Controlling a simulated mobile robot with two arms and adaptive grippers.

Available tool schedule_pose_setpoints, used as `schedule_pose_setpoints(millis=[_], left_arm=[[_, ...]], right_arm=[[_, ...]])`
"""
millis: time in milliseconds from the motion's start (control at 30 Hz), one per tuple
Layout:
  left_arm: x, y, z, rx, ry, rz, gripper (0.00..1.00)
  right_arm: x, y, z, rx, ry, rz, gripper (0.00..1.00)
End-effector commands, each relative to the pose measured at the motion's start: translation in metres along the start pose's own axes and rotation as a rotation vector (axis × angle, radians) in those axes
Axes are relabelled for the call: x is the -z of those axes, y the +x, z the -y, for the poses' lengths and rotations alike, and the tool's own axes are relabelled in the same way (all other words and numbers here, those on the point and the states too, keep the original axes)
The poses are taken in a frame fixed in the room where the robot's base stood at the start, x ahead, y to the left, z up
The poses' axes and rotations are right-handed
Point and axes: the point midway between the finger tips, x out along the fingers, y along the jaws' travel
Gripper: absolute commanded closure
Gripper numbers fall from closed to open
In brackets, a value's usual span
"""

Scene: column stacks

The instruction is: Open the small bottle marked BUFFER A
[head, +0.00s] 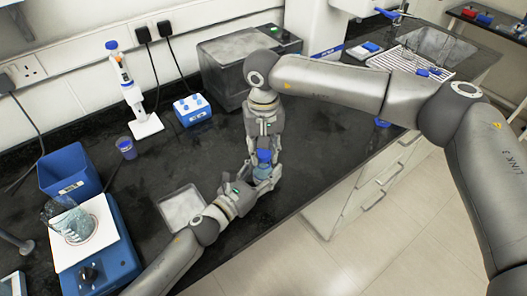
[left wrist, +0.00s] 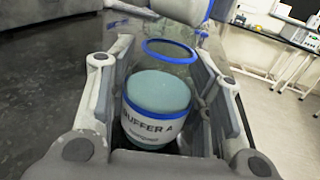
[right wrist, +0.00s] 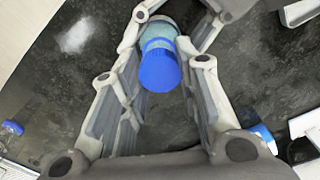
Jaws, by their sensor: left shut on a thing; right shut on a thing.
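The small bottle (left wrist: 156,112) has blue-green liquid and a label reading BUFFER A. My left gripper (head: 262,182) is shut around its body and holds it above the bench near the front edge. In the left wrist view, the clear neck ends in a blue ring with its opening showing. The blue cap (right wrist: 158,71) is between the fingers of my right gripper (head: 264,150), which comes from above and is shut on it. The cap looks apart from the neck, just above it; the gap is partly hidden by a right finger.
A shallow metal tray (head: 181,208) lies left of the bottle. Further left are a blue-and-white device (head: 100,262) with a beaker (head: 72,222), a blue bin (head: 70,170) and a small blue-lidded pot (head: 126,147).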

Motion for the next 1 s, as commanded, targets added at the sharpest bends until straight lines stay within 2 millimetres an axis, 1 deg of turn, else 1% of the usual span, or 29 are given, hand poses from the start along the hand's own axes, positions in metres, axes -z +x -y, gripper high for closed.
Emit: schedule_pose_setpoints(millis=[200, 567, 667, 900, 1000], left_arm=[[0.0, 0.0, 0.0, 0.0, -0.001, 0.0, 1.0], [0.0, 0.0, 0.0, -0.001, -0.001, 0.0, 1.0], [0.0, 0.0, -0.001, -0.001, -0.001, 0.0, 1.0], [0.0, 0.0, -0.001, -0.001, 0.0, 0.0, 1.0], [0.0, 0.0, -0.001, -0.002, 0.0, 0.0, 1.0]], right_arm=[[-0.001, -0.007, 0.0, -0.001, -0.001, 0.002, 0.98], [-0.001, -0.008, 0.0, -0.001, -0.001, 0.003, 0.98], [-0.001, -0.015, 0.0, -0.001, -0.001, 0.002, 0.98], [-0.001, -0.044, 0.0, 0.0, -0.001, 0.002, 0.98], [-0.001, -0.047, 0.0, -0.002, -0.001, 0.003, 0.98]])
